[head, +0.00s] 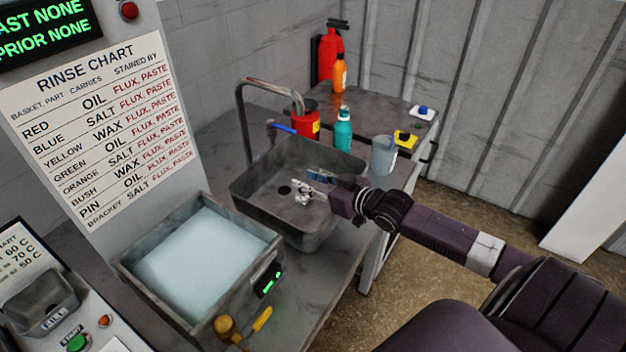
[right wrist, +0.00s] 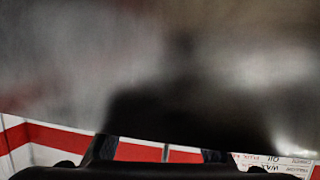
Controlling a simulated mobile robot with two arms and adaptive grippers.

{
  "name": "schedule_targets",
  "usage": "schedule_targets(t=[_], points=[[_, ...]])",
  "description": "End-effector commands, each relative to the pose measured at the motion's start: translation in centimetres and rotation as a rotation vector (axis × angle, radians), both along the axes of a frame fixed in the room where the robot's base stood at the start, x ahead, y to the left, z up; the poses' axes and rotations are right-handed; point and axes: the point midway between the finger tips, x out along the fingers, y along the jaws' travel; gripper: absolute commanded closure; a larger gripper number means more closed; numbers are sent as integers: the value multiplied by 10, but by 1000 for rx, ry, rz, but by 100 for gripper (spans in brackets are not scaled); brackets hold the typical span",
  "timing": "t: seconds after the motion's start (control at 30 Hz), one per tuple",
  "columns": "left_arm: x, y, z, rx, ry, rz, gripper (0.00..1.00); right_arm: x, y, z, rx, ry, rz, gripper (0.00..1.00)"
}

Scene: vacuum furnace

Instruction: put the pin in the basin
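The basin (head: 262,203) is a grey metal sink with a dark drain hole, set in the bench in the head view. My right gripper (head: 306,184) reaches in from the right over the basin; its two fingers look spread apart. A small pale metallic piece (head: 302,199) shows at the lower fingertip, above or on the basin floor; I cannot tell whether it is the pin or part of the finger. In the right wrist view the fingertips (right wrist: 158,150) stand apart before a dark, blurred grey surface. No pin shows clearly. My left gripper is not in view.
A curved tap (head: 270,84) rises behind the basin. A bath of pale liquid (head: 205,262) stands at its front left. A red can (head: 306,122), teal bottle (head: 343,130) and grey cup (head: 384,155) stand behind and to the right. A rinse chart (head: 105,120) hangs at left.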

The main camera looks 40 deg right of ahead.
Motion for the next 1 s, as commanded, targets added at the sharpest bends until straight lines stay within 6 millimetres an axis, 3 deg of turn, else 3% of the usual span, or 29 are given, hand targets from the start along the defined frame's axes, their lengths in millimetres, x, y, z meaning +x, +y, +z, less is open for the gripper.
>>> schedule_targets(t=[0.13, 0.23, 1.0], points=[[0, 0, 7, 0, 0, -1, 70, 0, 0, 16, -1, -2, 0, 70], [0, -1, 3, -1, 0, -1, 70, -12, -3, 12, 1, 4, -1, 70], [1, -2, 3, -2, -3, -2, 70, -103, -21, 43, 1, 1, -2, 70]])
